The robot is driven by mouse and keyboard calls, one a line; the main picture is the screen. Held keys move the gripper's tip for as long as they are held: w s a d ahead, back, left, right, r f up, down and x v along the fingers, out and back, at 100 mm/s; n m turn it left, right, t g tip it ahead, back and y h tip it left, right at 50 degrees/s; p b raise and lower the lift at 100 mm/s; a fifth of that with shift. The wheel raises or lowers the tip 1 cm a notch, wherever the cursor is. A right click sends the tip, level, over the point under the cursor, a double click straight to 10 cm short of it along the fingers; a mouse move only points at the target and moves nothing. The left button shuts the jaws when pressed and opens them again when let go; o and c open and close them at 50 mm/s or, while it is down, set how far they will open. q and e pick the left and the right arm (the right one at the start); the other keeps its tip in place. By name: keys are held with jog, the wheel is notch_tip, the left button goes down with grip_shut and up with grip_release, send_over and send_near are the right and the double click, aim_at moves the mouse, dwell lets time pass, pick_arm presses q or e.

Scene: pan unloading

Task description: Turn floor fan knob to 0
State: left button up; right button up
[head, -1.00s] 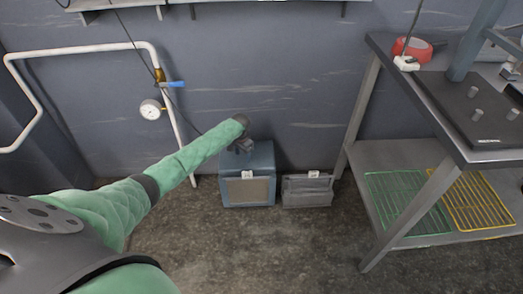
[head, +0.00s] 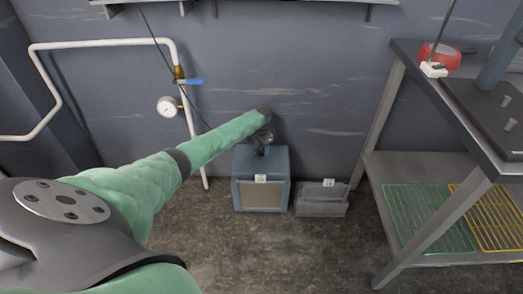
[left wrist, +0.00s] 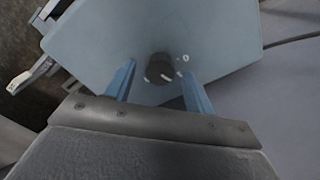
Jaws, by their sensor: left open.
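The floor fan is a blue-grey box (head: 279,164) standing on the floor by the wall, with a tan front panel and a white tag. Its dark round knob (left wrist: 158,70) shows on the pale blue top face in the left wrist view. A white 0 mark (left wrist: 185,58) lies just right of the knob. A short white mark is at the knob's right side; I cannot tell the setting surely. My left gripper (head: 263,146) is over the fan's top. In the left wrist view its blue fingers are open, one on each side of the knob; contact is not clear.
A grey box (head: 320,202) stands right of the fan. A metal table (head: 375,165) with green and yellow racks (head: 428,217) on its lower shelf is at the right. A white pipe with a gauge (head: 167,106) runs on the wall at left. The floor in front is clear.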

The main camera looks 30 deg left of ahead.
pick_arm(q)
jog(key=shift+f, duration=0.45)
jog(key=c, duration=1)
jog(key=shift+r+n+p, duration=0.15)
jog(key=shift+n+p, duration=0.35)
jog(key=shift+p, duration=0.3)
jog(key=n+p, duration=0.2)
jog(key=p, duration=0.1)
jog(key=shift+d+n, duration=0.1)
jog(key=shift+n, duration=0.3)
jog(key=shift+n+p, duration=0.65)
jog(key=shift+n, duration=0.15)
jog(key=n+p, duration=0.2)
jog(key=n, duration=0.1)
jog(key=shift+f+n, duration=0.2)
jog(key=shift+n, duration=0.1)
pick_arm(e)
notch_tip(320, 180, up, 17)
jog(key=w+g, duration=0.1)
jog(key=shift+w+a, duration=0.15)
jog(key=shift+w, duration=0.05)
jog(key=shift+f, duration=0.1)
